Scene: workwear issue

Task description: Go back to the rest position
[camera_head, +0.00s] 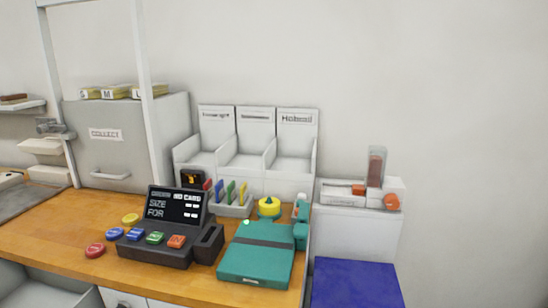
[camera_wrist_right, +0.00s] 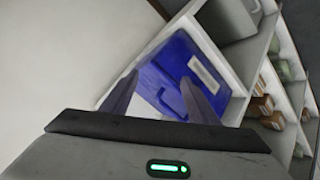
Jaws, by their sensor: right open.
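My right gripper (camera_wrist_right: 158,102) shows in the right wrist view with its two fingers apart and nothing between them. Beyond the fingers is a blue bin-like object (camera_wrist_right: 176,66) with a pale label, set in a white frame; I cannot tell whether the fingertips are near it. Neither of my grippers shows in the head view, and my left gripper is in no view.
White compartments (camera_head: 245,181) stand behind. A blue surface (camera_head: 355,285) lies at the lower right. Shelves with brown boxes (camera_wrist_right: 262,106) show in the wrist view.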

